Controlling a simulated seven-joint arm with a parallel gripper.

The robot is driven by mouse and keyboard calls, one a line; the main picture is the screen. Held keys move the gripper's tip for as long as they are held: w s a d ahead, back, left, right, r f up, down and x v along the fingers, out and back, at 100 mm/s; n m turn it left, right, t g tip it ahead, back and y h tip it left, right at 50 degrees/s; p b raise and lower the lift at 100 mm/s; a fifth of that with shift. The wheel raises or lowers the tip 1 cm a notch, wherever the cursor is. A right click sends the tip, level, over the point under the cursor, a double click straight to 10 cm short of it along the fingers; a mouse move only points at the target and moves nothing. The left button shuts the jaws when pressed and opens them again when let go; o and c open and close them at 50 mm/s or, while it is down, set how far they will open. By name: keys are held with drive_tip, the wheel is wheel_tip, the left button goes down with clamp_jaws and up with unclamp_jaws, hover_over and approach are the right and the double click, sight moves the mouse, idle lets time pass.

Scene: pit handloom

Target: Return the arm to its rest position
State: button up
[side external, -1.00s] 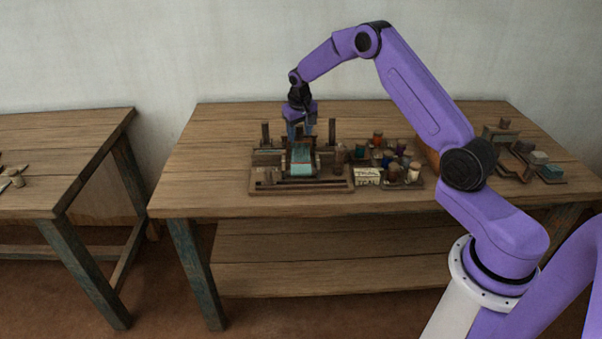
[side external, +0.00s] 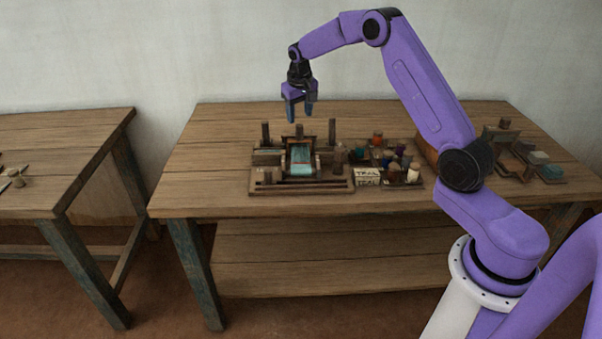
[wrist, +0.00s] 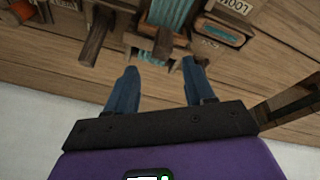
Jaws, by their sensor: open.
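My gripper (side external: 300,113) is open and empty, fingers pointing down. It hangs in the air above the small loom (side external: 302,159), clear of its posts. The loom sits on the wooden table (side external: 215,145) and carries teal threads. In the wrist view, my two blue fingers (wrist: 159,88) are spread apart with nothing between them. The loom's teal threads (wrist: 172,14) and a wooden post show beyond the fingertips.
A tray of coloured thread spools (side external: 388,158) stands right of the loom, with labelled boxes (side external: 367,176) in front. More small wooden items (side external: 540,158) lie at the table's right. Another table (side external: 60,150) stands at left.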

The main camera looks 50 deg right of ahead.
drive_tip(key=shift+a+r, duration=0.1)
drive_tip(key=s+a+r+n+y, duration=0.1)
drive_tip(key=s+a+r+n, duration=0.25)
drive_tip(key=s+a, duration=0.65)
drive_tip(key=s+a+r+n+y, duration=0.1)
drive_tip(key=s+a+r+n, duration=0.25)
drive_tip(key=s+a, duration=0.7)
drive_tip(key=s+f+n+g, duration=0.1)
drive_tip(key=s+n, duration=0.7)
drive_tip(key=s, duration=1.7)
drive_tip(key=shift+s+a+n+g, duration=0.25)
drive_tip(key=shift+s+n+g, duration=0.15)
